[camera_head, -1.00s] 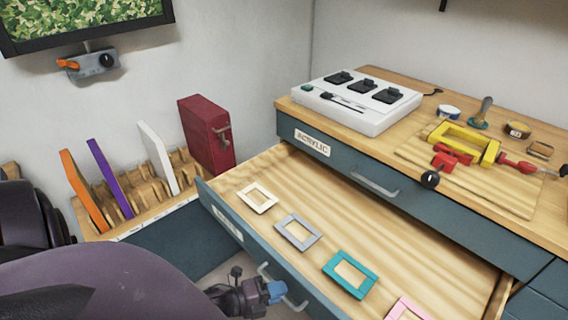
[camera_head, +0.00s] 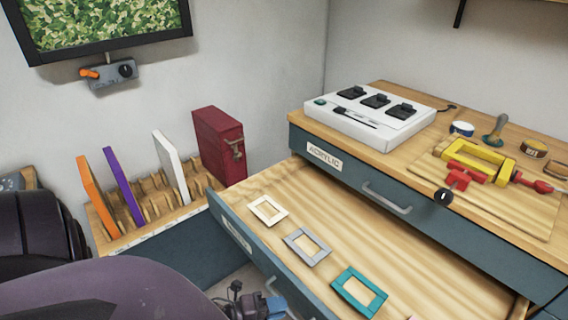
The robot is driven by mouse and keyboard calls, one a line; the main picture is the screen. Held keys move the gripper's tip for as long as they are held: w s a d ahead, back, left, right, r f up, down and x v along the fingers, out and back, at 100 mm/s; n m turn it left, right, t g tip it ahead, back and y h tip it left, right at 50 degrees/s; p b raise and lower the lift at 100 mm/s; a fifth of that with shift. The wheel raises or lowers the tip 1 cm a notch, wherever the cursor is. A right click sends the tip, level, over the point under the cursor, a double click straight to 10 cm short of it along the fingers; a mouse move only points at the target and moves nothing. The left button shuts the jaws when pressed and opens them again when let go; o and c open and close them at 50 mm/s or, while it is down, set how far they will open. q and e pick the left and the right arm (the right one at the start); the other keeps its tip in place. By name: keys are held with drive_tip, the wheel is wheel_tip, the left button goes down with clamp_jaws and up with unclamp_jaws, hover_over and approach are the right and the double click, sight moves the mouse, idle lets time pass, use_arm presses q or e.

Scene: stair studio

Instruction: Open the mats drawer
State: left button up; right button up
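The mats drawer (camera_head: 234,211) is pulled out below the closed acrylic drawer (camera_head: 345,178). Its wooden inside shows, with a white mat (camera_head: 254,216), a grey mat (camera_head: 294,253), a teal mat (camera_head: 346,297) and a sliver of a pink mat at the bottom edge. My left gripper (camera_head: 268,308) is at the bottom edge, close to the outer face of the drawer front, where the drawer's handle is. Its fingertips are partly cut off, so its grip on the handle cannot be made out. My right gripper is not in view.
A white box with black switches (camera_head: 366,119) and a yellow clamp (camera_head: 472,160) are on the cabinet top. A wooden rack (camera_head: 112,244) at left holds orange, purple and white panels and a dark red case (camera_head: 219,143). My arm covers the lower left.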

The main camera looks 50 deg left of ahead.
use_arm(q)
drive_tip(key=v, duration=0.8)
drive_tip(key=shift+s+a, duration=0.15)
drive_tip(key=shift+s, duration=0.15)
